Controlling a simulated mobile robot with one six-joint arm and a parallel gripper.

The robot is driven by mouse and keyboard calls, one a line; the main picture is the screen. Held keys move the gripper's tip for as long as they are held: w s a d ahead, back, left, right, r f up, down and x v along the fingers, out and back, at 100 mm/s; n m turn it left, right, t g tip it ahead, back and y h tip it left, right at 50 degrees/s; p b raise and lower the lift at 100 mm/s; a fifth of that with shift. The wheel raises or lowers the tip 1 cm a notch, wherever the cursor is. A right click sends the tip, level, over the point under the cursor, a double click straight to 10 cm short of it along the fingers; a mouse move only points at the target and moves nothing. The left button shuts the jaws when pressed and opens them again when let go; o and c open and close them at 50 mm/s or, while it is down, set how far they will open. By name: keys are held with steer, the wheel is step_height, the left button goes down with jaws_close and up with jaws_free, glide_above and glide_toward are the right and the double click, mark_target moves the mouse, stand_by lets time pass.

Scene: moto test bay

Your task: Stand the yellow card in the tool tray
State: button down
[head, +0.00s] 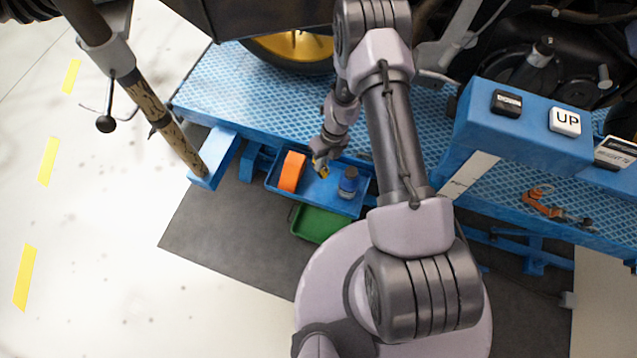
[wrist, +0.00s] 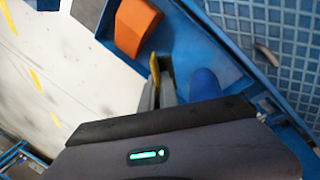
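The blue tool tray (head: 318,198) hangs at the front edge of the blue platform. My gripper (head: 320,163) is over the tray, between an orange block on the left and a dark blue bottle on the right. The yellow card (head: 324,172) shows as a small patch at the fingertips. In the wrist view the card (wrist: 154,71) is seen nearly edge-on between the fingers (wrist: 160,88), which look shut on it. Its lower part is hidden by the fingers. I cannot tell whether it touches the tray floor.
The orange block (head: 291,171) and the bottle (head: 348,183) stand in the tray, close on either side of my gripper. A green bin (head: 316,224) sits below the tray.

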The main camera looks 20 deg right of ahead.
steer(key=shift+d+f+m, duration=0.1)
steer(key=shift+f+m, duration=0.35)
steer(key=shift+m, duration=0.05)
steer(key=b, duration=0.5)
glide_toward(319, 186)
steer(key=x, duration=0.5)
steer(key=shift+w+f, duration=0.1)
steer(key=shift+f, duration=0.05)
steer(key=c, duration=1.6)
jaws_free()
